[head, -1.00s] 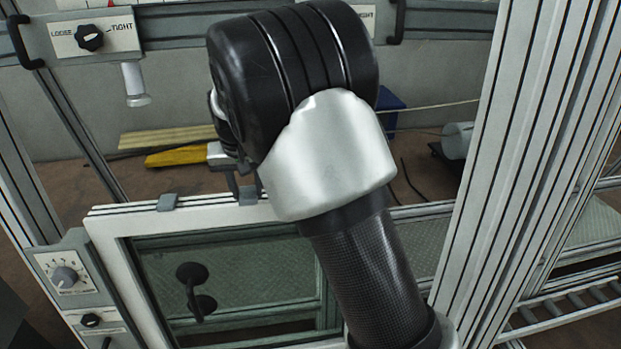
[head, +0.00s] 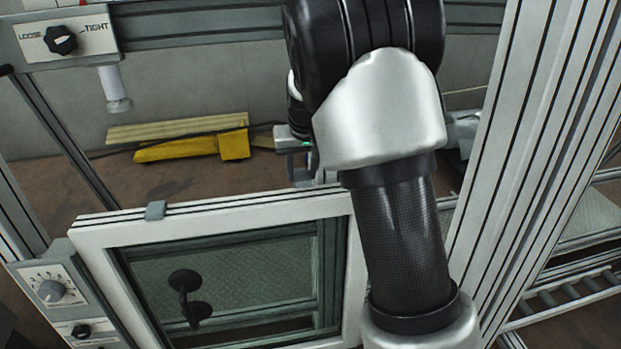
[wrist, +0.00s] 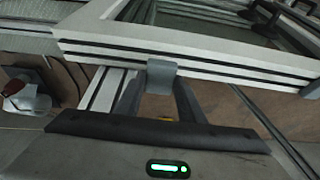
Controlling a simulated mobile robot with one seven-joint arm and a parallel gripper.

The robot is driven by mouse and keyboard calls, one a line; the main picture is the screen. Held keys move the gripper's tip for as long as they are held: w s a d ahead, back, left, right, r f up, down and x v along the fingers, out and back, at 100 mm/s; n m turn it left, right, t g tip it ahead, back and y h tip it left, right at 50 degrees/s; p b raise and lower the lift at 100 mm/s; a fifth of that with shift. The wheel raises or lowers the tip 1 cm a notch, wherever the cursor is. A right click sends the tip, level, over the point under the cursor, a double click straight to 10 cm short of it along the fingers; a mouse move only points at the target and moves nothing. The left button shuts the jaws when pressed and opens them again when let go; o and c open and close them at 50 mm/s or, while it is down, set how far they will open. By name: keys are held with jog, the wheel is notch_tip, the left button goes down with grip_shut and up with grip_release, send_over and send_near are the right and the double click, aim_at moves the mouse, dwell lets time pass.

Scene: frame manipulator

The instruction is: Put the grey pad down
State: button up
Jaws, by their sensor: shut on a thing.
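The grey pad (wrist: 161,76) is between the fingertips of my gripper (wrist: 159,97), which is shut on it. In the wrist view the pad overlaps the near edge of the white frame (wrist: 225,66); whether it touches the frame is hard to tell. In the head view my gripper (head: 302,172) is at the frame's top rail (head: 240,207), toward its right end, partly behind my arm. The held pad cannot be made out clearly there. A second grey pad (head: 155,210) sits on the rail farther left.
A LOOSE/TIGHT knob (head: 61,40) is at upper left, with a white cylinder (head: 115,90) hanging below it. A dial box (head: 52,290) adjoins the frame's left side. A metal post (head: 540,150) stands on the right. Yellow parts (head: 190,146) lie behind. The rail between pad and gripper is clear.

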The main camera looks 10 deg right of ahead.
aim_at(310, 183)
jog(key=shift+d, duration=1)
jog(key=shift+d+f, duration=0.1)
jog(key=shift+f, duration=0.05)
notch_tip(310, 183, down, 3)
jog(key=shift+f+p, duration=0.1)
jog(key=shift+p, duration=0.25)
jog(key=shift+f+b, duration=0.4)
jog(key=shift+f, duration=0.05)
jog(key=o, duration=1)
jog(key=shift+o, duration=0.2)
